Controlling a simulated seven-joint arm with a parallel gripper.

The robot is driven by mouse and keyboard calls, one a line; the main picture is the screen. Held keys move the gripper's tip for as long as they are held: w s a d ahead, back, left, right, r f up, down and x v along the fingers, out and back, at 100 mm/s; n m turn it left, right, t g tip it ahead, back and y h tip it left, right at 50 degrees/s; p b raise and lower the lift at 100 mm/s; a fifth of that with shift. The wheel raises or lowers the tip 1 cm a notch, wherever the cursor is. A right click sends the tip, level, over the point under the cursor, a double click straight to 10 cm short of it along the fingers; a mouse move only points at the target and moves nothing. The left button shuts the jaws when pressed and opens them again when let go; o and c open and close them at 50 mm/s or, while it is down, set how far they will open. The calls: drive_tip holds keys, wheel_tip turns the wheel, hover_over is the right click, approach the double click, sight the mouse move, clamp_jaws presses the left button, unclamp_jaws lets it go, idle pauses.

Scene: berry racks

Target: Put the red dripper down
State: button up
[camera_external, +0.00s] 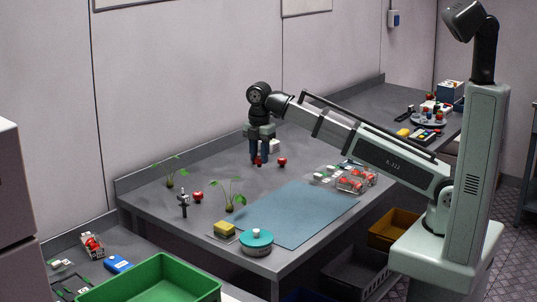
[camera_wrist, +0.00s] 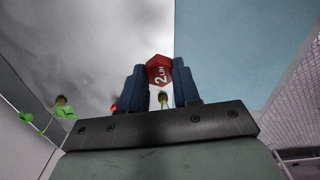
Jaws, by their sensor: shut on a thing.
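The red dripper (camera_wrist: 159,71) shows in the wrist view as a small hexagonal piece with "2 L/H" on its face. My gripper (camera_wrist: 160,82) is shut on it, with one dark blue finger on each side. In the external view my gripper (camera_external: 259,154) points down over the back part of the grey bench. A small red bit, the dripper (camera_external: 258,162), shows at its fingertips. I cannot tell whether it touches the bench top.
A red round fruit (camera_external: 282,161) lies just right of my gripper, and a white block (camera_external: 274,146) stands behind. A blue mat (camera_external: 300,215), clear punnets (camera_external: 352,181), seedlings (camera_external: 233,196), a yellow sponge (camera_external: 224,228) and a teal round object (camera_external: 256,243) occupy the front.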

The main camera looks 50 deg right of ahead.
drive_tip(key=s+a+f+m, duration=0.1)
drive_tip(key=a+f, duration=0.2)
drive_tip(key=a, duration=1)
drive_tip(key=a+f, duration=0.3)
drive_tip(key=a, duration=1.1)
drive_tip(key=s+a+f+m, duration=0.1)
drive_tip(key=a+f, duration=0.1)
drive_tip(key=a, duration=1.1)
drive_tip(key=shift+s+a+f, duration=0.1)
drive_tip(key=shift+f, duration=4.7)
drive_tip(key=shift+f, duration=0.1)
drive_tip(key=o, duration=1)
wheel_tip(320, 180, up, 12)
